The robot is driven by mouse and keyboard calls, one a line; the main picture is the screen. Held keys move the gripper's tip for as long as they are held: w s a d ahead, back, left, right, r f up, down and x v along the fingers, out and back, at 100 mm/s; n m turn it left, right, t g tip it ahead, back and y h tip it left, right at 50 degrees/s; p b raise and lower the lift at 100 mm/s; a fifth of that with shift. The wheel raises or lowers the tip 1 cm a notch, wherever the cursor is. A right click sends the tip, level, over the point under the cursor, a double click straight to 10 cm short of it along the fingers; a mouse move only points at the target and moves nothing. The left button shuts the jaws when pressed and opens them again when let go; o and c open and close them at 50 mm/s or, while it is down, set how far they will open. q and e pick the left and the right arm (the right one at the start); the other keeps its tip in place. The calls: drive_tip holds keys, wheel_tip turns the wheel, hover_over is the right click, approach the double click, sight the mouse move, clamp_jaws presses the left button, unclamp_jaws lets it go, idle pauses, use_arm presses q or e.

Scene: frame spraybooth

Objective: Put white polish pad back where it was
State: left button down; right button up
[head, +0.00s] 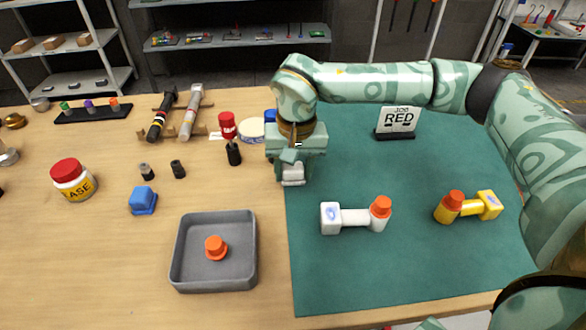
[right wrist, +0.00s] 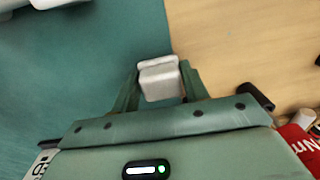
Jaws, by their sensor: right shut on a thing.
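The white polish pad (head: 292,174) is a small white block at the left edge of the green mat. My right gripper (head: 292,160) comes down over it and is shut on it. In the right wrist view the pad (right wrist: 161,80) sits between the two fingers of my right gripper (right wrist: 160,92), with green mat on one side and bare wood on the other. I cannot tell whether the pad touches the surface. A blue pad (head: 143,199) lies on the wood to the left. My left gripper is not in view.
A grey tray (head: 176,262) holds an orange cap (head: 215,247). A white part (head: 345,218) and a yellow part (head: 468,206) lie on the green mat (head: 350,285). A JOB RED sign (head: 398,120) stands behind. A red-topped bottle (head: 228,128) stands left of the gripper.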

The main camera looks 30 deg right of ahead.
sight(296, 167)
drive_tip(key=shift+f, duration=0.1)
drive_tip(key=o, duration=1)
use_arm(q)
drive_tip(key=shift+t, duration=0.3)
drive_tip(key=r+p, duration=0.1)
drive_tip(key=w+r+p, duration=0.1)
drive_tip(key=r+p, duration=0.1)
drive_tip(key=p, duration=0.1)
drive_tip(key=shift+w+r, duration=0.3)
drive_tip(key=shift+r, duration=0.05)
use_arm(e)
drive_tip(key=r, duration=1.2)
drive_tip(key=shift+s+d+r, duration=0.1)
drive_tip(key=shift+s+d, duration=0.05)
drive_tip(key=shift+d, duration=0.1)
